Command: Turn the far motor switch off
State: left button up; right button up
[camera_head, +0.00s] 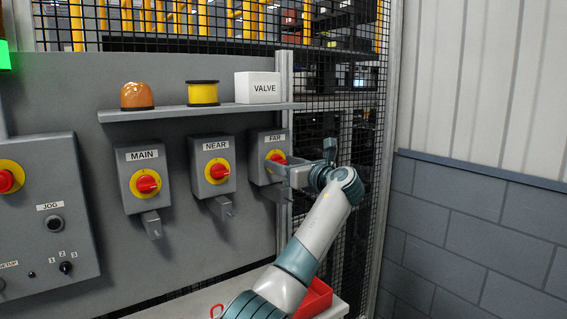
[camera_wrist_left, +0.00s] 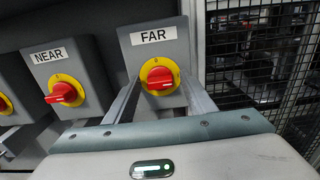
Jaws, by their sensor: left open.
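The far motor switch is a grey box (camera_head: 258,145) labelled FAR, with a red knob on a yellow plate. In the left wrist view its red knob (camera_wrist_left: 160,78) points sideways, level or slightly tilted. My left gripper (camera_head: 279,164) is open at the front of this box. In the left wrist view its two fingers (camera_wrist_left: 160,95) reach toward the box on either side of the knob; I cannot tell whether they touch it. In the head view the gripper partly hides the knob. My right gripper is not in view.
The NEAR switch (camera_head: 215,170) and MAIN switch (camera_head: 146,183) are to the left on the same panel. A shelf (camera_head: 175,112) above holds an orange lamp, a yellow roll and a VALVE box. A mesh fence (camera_head: 345,120) stands right. A red bin (camera_head: 316,299) sits below my arm.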

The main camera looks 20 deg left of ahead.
pick_arm(q)
jog(key=c, duration=1)
jog(key=shift+c, duration=0.2)
